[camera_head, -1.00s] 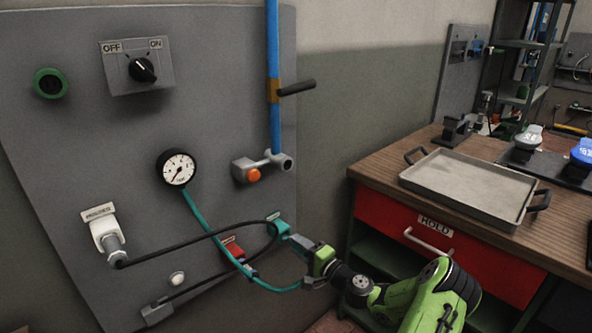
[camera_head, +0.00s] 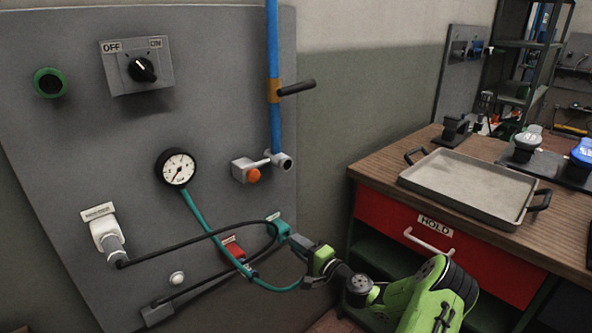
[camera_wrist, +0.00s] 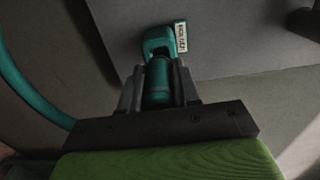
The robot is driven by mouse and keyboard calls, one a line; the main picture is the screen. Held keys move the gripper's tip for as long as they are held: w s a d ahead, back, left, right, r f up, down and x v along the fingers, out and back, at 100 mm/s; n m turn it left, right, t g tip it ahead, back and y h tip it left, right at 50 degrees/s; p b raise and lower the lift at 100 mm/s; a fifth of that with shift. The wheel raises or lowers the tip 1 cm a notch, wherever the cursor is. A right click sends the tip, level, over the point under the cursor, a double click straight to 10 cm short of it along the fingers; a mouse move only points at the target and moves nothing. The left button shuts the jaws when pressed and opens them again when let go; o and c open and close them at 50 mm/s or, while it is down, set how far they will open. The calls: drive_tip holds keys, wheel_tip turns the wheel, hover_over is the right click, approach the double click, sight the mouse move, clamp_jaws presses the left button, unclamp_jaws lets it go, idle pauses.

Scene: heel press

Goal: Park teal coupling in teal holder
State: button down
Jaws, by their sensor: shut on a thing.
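The teal coupling (camera_wrist: 158,84) is between the two fingers of my gripper (camera_wrist: 159,90), which is shut on it, in the wrist view. Its front end meets the teal holder (camera_wrist: 157,40), a teal bracket on the grey panel with a small white label beside it. I cannot tell how deep the coupling sits in it. In the head view the teal holder (camera_head: 280,228) is at the panel's lower right and my gripper (camera_head: 300,244) is right up against it. The coupling itself is hidden there. A teal hose (camera_head: 205,215) runs from the gauge down towards my gripper.
A red holder (camera_head: 233,248) is left of the teal one. A black cable (camera_head: 185,246) runs from the socket at left past the holders. The gauge (camera_head: 176,167), switch (camera_head: 143,69) and blue pipe (camera_head: 273,130) are above. A workbench with a tray (camera_head: 470,186) stands at right.

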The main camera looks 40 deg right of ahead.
drive_tip(key=shift+w, duration=1.3)
drive_tip(key=c, duration=0.7)
unclamp_jaws()
drive_tip(key=shift+c, duration=0.2)
drive_tip(key=s+p, duration=0.3)
drive_tip(key=s, duration=1.2)
drive_tip(key=shift+s+d, duration=0.2)
drive_tip(key=shift+s, duration=0.15)
